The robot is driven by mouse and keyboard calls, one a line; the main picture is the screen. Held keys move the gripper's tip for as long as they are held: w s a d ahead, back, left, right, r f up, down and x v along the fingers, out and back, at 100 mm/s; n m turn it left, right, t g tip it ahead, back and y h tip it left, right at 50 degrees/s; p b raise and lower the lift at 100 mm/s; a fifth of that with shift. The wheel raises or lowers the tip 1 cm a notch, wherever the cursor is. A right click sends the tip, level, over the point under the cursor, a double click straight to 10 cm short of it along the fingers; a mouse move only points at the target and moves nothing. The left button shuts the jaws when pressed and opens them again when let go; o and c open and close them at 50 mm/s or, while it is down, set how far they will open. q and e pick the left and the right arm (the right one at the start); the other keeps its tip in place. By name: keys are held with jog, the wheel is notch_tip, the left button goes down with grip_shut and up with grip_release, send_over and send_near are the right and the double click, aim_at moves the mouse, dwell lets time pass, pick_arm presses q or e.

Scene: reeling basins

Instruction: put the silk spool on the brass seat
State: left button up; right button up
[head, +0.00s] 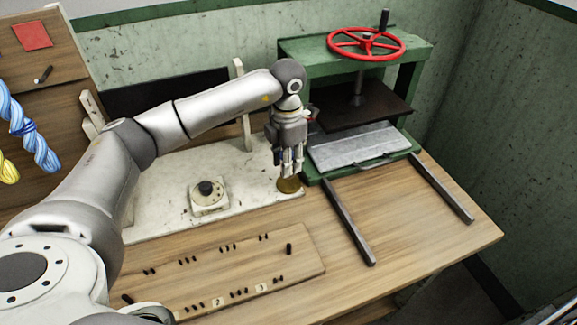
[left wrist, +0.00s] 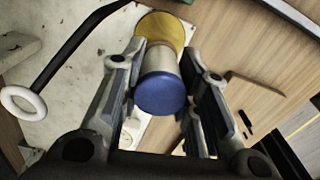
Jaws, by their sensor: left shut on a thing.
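My left gripper (head: 290,170) points straight down over the brass seat (head: 289,185) at the right end of the pale worktop. In the left wrist view my left gripper (left wrist: 162,60) is shut on the silk spool (left wrist: 161,97), which has a blue end and a pale silvery body. The brass seat, a round golden disc (left wrist: 168,27), shows just beyond the spool's far end, in line with it. I cannot tell whether spool and seat touch. In the head view the fingers mostly hide the spool. My right gripper is not in view.
A green press with a red handwheel (head: 366,43) and metal plate (head: 360,147) stands close right of the gripper. Two dark rails (head: 348,222) extend forward from it. A dial box (head: 208,195) sits left on the pale worktop. A pegged wooden board (head: 225,265) lies in front.

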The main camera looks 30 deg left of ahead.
pick_arm(q)
jog(key=shift+w+f, duration=0.35)
jog(key=shift+f, duration=0.15)
notch_tip(320, 180, down, 2)
jog(key=shift+d+f+p, duration=0.1)
jog(key=shift+f+p, duration=0.05)
jog(key=shift+p, duration=0.65)
jog(key=shift+f, duration=0.35)
jog(key=o, duration=1)
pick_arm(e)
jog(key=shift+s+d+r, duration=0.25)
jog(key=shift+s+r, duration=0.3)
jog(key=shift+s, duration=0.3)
